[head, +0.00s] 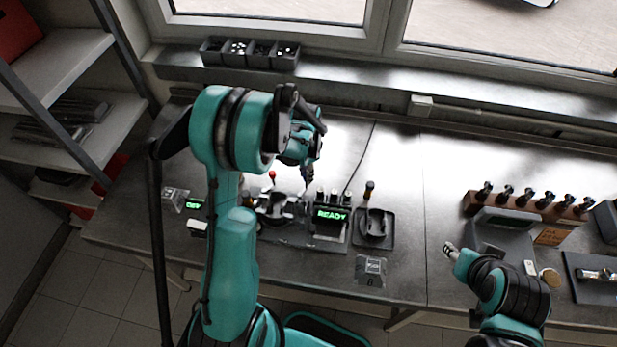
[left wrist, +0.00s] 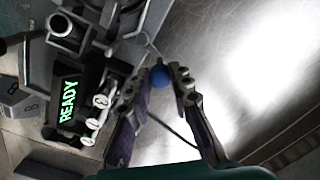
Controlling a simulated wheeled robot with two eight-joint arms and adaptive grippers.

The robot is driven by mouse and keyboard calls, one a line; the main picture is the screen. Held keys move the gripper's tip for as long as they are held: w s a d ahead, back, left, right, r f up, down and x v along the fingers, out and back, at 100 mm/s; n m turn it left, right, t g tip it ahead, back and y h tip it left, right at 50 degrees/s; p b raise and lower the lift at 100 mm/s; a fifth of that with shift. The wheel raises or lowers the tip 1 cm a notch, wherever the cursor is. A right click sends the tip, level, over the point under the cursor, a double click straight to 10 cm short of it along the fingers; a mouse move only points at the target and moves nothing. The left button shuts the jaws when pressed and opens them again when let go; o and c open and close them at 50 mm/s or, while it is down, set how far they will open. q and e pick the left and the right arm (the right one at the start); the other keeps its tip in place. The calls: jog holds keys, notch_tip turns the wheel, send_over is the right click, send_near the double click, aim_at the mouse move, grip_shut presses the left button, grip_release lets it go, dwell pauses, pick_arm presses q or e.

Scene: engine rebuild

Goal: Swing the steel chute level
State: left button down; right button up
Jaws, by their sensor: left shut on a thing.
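My left gripper (head: 308,178) reaches over the machine in the middle of the bench. In the left wrist view its two fingers (left wrist: 159,82) are closed on a round blue knob (left wrist: 159,76). A thin bright rod (left wrist: 150,46) meets the knob and runs up towards grey metal parts (left wrist: 125,18) at the top. These may include the steel chute, but I cannot tell its outline or tilt. In the head view my arm hides much of this area. My right gripper (head: 450,249) is over the bench's front right, apart from the machine; its jaw opening is unclear.
A green READY display (head: 331,214) stands beside the machine, with a dark tray (head: 374,228) to its right. A wooden rack (head: 528,206) holds several dark-topped pieces at the right. Small dark bins (head: 250,53) sit on the window ledge. The bench's back middle is clear.

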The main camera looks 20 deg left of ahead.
pick_arm(q)
jog(key=shift+s+a+n+b, duration=0.25)
jog(key=shift+a+n+b, duration=0.5)
jog(key=shift+n, duration=1.3)
jog(key=shift+s+a+n+b, duration=0.4)
jog(key=shift+n+b, duration=0.5)
jog(key=shift+n, duration=1.2)
jog(key=shift+s+a+n+b, duration=0.15)
jog(key=shift+a+n+b, duration=0.65)
jog(key=shift+n, duration=1.25)
jog(key=c, duration=1.3)
grip_release()
jog(key=shift+c, duration=0.2)
jog(key=shift+r, duration=0.1)
notch_tip(320, 180, up, 12)
